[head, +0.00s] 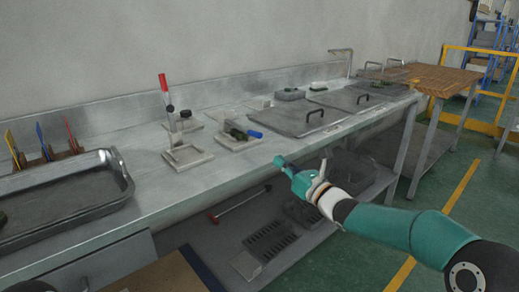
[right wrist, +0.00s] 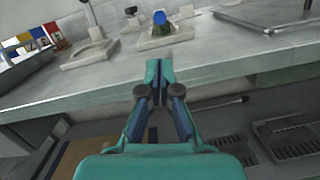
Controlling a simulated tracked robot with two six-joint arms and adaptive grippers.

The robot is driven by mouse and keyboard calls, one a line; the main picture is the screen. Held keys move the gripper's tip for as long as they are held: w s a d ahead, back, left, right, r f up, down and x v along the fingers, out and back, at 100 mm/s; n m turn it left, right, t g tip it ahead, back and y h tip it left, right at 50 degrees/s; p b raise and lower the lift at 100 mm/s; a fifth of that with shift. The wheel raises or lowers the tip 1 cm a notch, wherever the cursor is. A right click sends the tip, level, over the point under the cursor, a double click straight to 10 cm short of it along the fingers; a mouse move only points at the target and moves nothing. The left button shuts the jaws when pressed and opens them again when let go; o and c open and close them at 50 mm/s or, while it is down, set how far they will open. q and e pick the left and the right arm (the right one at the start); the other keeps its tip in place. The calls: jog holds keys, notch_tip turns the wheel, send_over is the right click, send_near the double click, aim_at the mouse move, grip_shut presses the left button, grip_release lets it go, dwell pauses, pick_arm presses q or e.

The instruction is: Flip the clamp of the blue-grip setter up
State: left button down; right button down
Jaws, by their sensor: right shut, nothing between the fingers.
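The blue-grip setter (head: 232,143) sits on the steel bench, a pale base with a dark clamp. Its blue grip (head: 255,134) lies low, pointing right toward the bench's front. In the right wrist view the blue grip (right wrist: 159,18) shows nearly end-on, above and beyond my fingertips. My right gripper (head: 280,161) is shut and empty, in front of the bench edge and apart from the setter. Its closed teal fingers also show in the right wrist view (right wrist: 159,68).
A red-grip setter (head: 187,155) with its handle upright stands left of the blue-grip one. Flat metal plates with handles (head: 308,119) lie to the right. A metal tray (head: 118,186) is at the left. A lower shelf (head: 215,250) holds a red-ended rod and grates.

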aim_at(260, 155)
jog(key=shift+p+x, duration=1.35)
jog(key=shift+x, duration=3.7)
jog(key=shift+d, duration=0.1)
